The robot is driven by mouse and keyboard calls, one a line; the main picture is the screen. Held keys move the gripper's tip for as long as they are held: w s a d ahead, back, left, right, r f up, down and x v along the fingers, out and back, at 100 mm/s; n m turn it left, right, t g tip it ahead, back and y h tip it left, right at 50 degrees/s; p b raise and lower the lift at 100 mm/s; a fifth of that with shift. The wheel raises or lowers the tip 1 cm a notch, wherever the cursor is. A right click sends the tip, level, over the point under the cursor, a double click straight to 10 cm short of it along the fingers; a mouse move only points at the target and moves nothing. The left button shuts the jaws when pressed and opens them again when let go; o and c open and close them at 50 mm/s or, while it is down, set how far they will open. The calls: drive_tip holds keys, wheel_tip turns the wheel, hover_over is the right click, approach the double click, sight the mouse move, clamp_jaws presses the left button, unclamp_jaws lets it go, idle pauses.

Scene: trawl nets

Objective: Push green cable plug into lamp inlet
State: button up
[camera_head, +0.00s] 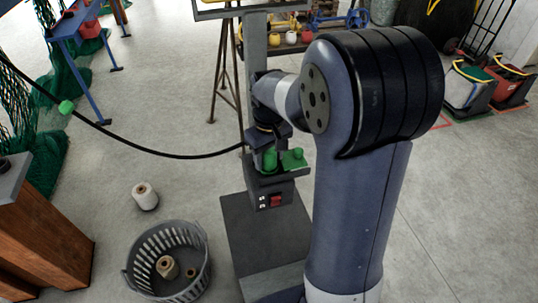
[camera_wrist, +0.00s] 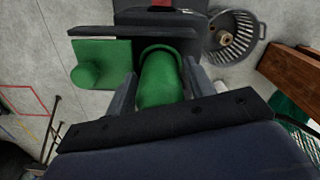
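A green plug (camera_wrist: 160,82) sits between the two fingers of my gripper (camera_wrist: 160,78) in the wrist view, which look closed against its sides. In the head view the plug (camera_head: 269,159) shows below my wrist, at the dark box (camera_head: 262,184) on the lamp post. A green collar curves around the plug's far end at the box. The plug looks lined up with or partly inside it; how deep I cannot tell. Beside it is a green square plate with a round knob (camera_wrist: 98,66), also in the head view (camera_head: 293,160). My arm hides part of the box.
A red switch (camera_head: 275,201) is on the box front. A grey basket (camera_head: 143,248) and a wooden bench (camera_head: 40,235) stand left.

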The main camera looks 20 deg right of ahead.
drive_tip(key=shift+o, duration=1.1)
wheel_tip(320, 180, up, 11)
drive_tip(key=shift+f+b, duration=0.1)
drive_tip(key=shift+b, duration=0.25)
wheel_tip(320, 180, down, 11)
drive_tip(key=shift+r+p, duration=0.1)
drive_tip(key=shift+p, duration=0.25)
drive_tip(key=shift+r, duration=0.3)
